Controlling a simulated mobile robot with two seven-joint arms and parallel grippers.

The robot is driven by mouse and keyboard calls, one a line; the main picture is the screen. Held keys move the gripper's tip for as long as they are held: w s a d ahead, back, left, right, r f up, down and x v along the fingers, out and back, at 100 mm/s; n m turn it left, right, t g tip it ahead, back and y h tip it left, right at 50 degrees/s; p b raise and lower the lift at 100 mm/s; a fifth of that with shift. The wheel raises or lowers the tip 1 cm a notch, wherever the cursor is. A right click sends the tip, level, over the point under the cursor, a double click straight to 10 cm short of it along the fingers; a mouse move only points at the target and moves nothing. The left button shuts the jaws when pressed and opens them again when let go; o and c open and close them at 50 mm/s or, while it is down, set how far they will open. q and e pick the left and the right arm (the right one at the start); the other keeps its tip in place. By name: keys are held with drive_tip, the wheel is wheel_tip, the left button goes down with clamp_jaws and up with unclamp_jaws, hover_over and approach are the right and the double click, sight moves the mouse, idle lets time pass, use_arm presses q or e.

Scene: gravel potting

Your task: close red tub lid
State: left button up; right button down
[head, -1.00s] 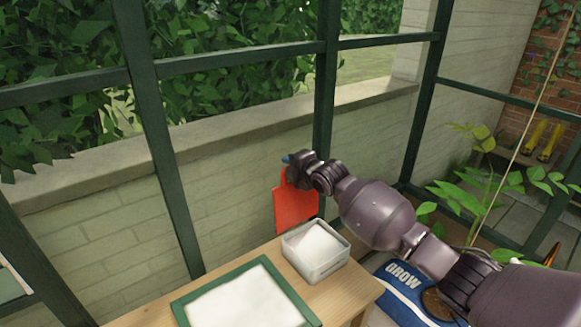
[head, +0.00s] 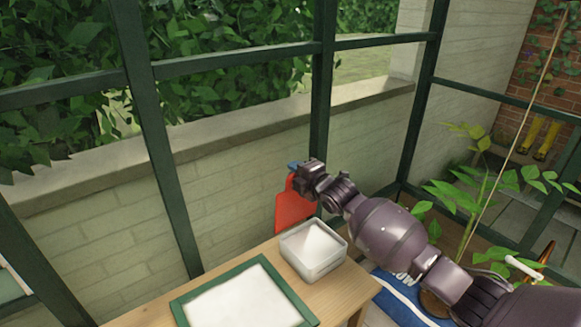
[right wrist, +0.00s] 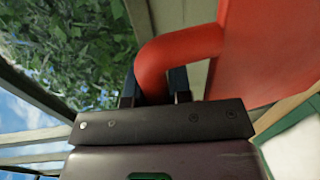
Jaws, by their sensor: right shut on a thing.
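The red lid (head: 293,205) stands roughly upright behind a pale tub (head: 312,268) filled with white material. The lid's lower edge is close to the tub's back rim; I cannot tell whether they are joined. My right gripper (head: 298,170) is at the top of the lid, above the tub. In the right wrist view, my right gripper (right wrist: 154,88) is shut on the lid's rounded red handle (right wrist: 180,50), with the flat red panel (right wrist: 265,45) to the right. My left gripper is not in view.
The tub stands on a wooden bench (head: 345,291) beside a green-framed tray (head: 183,312) of white material. Dark green window bars (head: 322,110) and a low brick wall (head: 110,215) stand behind. A leafy plant (head: 490,180) and a blue bag (head: 405,298) are at the right.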

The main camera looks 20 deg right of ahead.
use_arm(q)
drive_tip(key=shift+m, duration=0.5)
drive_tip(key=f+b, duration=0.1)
drive_tip(key=b, duration=0.1)
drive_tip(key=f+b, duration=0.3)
drive_tip(key=b, duration=0.2)
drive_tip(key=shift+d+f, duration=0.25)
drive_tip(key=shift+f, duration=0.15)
use_arm(e)
drive_tip(key=s+d+f+t+y, duration=0.1)
drive_tip(key=s+d+f+t, duration=0.1)
drive_tip(key=s+f, duration=0.5)
drive_tip(key=s+d+f+t+y, duration=0.1)
drive_tip(key=s+d+f+t, duration=0.2)
drive_tip(key=s+f+t, duration=0.2)
drive_tip(key=a+v, duration=0.1)
drive_tip(key=v, duration=0.6)
drive_tip(key=shift+s, duration=0.2)
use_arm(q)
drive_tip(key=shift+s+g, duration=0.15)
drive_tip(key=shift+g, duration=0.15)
use_arm(e)
drive_tip(key=shift+s+r, duration=0.1)
drive_tip(key=c, duration=1.4)
unclamp_jaws()
drive_tip(key=shift+o, duration=0.4)
drive_tip(key=shift+s+r, duration=0.15)
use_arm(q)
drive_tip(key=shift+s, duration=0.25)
